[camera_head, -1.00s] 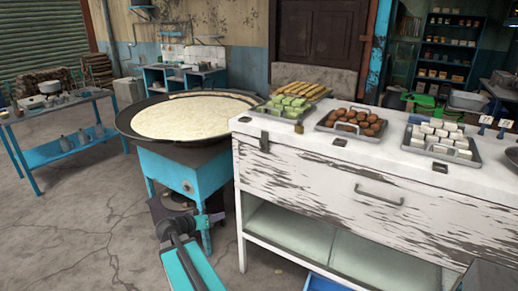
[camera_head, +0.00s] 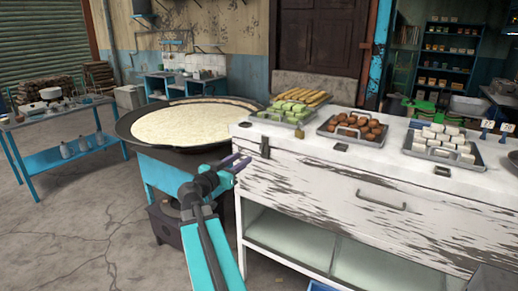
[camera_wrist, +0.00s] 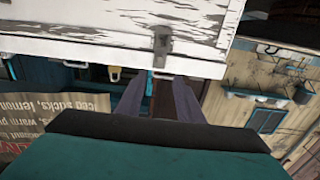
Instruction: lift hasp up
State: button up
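The hasp (camera_head: 265,146) is a small dark metal latch on the upper front of the white worn cabinet (camera_head: 330,192), near its left corner. It hangs flat against the front. In the wrist view, which looks upside down, the hasp (camera_wrist: 162,46) is in the upper middle, on the white panel by its edge. My gripper (camera_head: 240,162) is left of and a little below the hasp, apart from it. In the wrist view its two fingers (camera_wrist: 158,95) are spread with an empty gap, roughly in line with the hasp.
A gold padlock (camera_head: 299,132) sits on the cabinet top near the front edge. Trays of green (camera_head: 285,112), brown (camera_head: 352,128) and white sweets (camera_head: 440,143) stand there too. A large pan of milk (camera_head: 190,124) on a blue stand is close behind my arm.

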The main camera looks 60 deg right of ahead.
aim_at(262, 145)
jog(key=shift+d, duration=0.15)
jog(key=d+p, duration=0.4)
jog(key=d, duration=0.7)
jog(key=shift+d, duration=1.3)
